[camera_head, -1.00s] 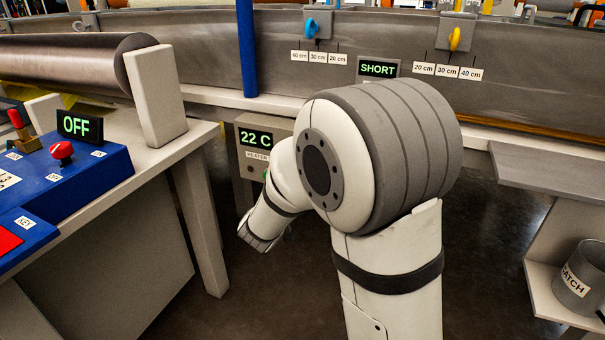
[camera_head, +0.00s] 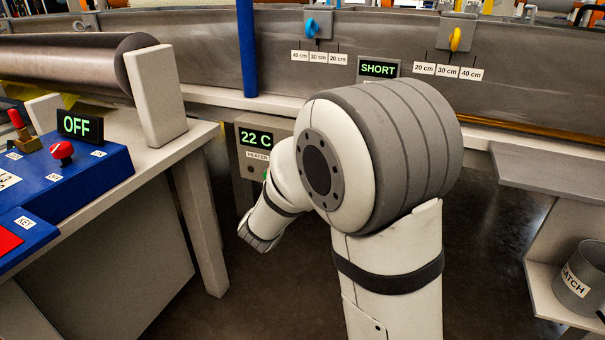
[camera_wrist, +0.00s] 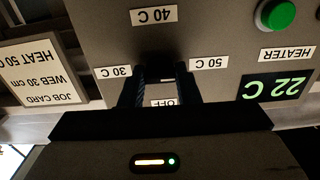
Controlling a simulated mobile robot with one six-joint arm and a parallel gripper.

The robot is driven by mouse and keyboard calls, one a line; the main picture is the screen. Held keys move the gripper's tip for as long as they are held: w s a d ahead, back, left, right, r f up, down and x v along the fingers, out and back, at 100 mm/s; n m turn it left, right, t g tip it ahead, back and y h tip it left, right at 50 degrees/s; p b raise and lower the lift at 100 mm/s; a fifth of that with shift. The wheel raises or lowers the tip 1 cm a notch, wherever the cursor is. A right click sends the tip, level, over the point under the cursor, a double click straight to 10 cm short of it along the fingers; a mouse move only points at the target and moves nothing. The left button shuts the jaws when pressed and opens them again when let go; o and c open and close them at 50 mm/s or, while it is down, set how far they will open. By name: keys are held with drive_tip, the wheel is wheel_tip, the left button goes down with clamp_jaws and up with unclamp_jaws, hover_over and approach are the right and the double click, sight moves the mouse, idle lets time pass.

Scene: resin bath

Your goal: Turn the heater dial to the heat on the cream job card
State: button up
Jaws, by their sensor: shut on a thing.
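The heater panel hangs upside down in the wrist view. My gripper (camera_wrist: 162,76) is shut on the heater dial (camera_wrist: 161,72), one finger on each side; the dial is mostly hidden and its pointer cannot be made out. Labels 30 C (camera_wrist: 118,71), 40 C (camera_wrist: 154,15), 50 C (camera_wrist: 209,63) and a partly covered OFF (camera_wrist: 164,102) surround it. The cream job card (camera_wrist: 42,76) reads HEAT 50 C and WEB 30 cm. The heater display (camera_head: 256,138) reads 22 C, also in the wrist view (camera_wrist: 277,87). In the head view my arm hides the gripper and dial.
A green button (camera_wrist: 276,13) sits on the heater panel. A blue console (camera_head: 85,165) with a red knob and an OFF display (camera_head: 80,126) stands at left. A blue post (camera_head: 246,50) rises behind the heater. A grey catch bucket (camera_head: 580,280) stands at right.

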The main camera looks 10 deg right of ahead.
drive_tip(key=shift+w+a+r, duration=0.1)
drive_tip(key=shift+r, duration=0.15)
drive_tip(key=o, duration=1)
drive_tip(key=shift+f, duration=0.1)
drive_tip(key=p+v, duration=0.1)
drive_tip(key=v, duration=0.6)
drive_tip(key=shift+s+a, duration=0.2)
drive_tip(key=shift+s, duration=0.15)
